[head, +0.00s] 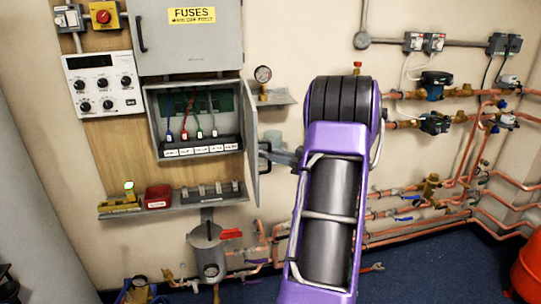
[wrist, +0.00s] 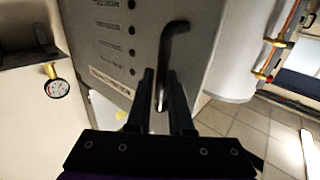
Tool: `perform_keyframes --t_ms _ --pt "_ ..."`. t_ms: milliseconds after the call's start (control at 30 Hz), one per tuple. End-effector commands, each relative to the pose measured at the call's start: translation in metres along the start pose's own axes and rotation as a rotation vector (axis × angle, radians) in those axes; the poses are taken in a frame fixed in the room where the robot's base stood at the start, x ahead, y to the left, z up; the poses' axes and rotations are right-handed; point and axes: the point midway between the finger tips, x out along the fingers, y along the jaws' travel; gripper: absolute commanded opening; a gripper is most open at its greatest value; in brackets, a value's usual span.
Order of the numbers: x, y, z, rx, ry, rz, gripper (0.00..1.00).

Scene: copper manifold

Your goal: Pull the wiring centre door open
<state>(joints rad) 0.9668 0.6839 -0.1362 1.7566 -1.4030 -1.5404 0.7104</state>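The wiring centre (head: 151,125) is a grey wall box in the head view, with coloured wires inside. Its door (head: 251,145) stands swung out at the right side, seen nearly edge-on, so the inside shows. The dark door handle (head: 265,160) is on the door's outer face. In the wrist view the door face (wrist: 112,40) fills the middle, with the black bar handle (wrist: 172,45) on it. My gripper (wrist: 160,74) is at the handle's lower part. Its fingers are apart, with the handle between them in the picture; contact is not clear.
A fuses cabinet (head: 190,45) is right above the wiring centre. A shelf (head: 180,205) with small red and yellow items is below it. A pressure gauge (head: 263,74) is to the right of the door. Copper pipes (head: 400,210) run along the right wall.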

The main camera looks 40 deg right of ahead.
Motion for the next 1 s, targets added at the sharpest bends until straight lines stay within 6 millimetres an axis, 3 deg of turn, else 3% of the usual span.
perform_keyframes --t_ms 33,133,400,533,667,1000 --pt "0.002 0.000 -0.001 -0.002 0.002 -0.001 0.27" --pt "0.001 -0.001 0.000 0.000 0.001 -0.002 0.45" --pt "-0.001 -0.001 0.000 0.001 0.000 -0.003 0.45" --pt "-0.012 0.000 0.001 0.000 -0.001 -0.001 0.45" --pt "-0.035 0.000 0.001 0.001 -0.001 0.001 0.45" --pt "-0.119 0.000 0.001 0.000 0.000 0.000 0.45"
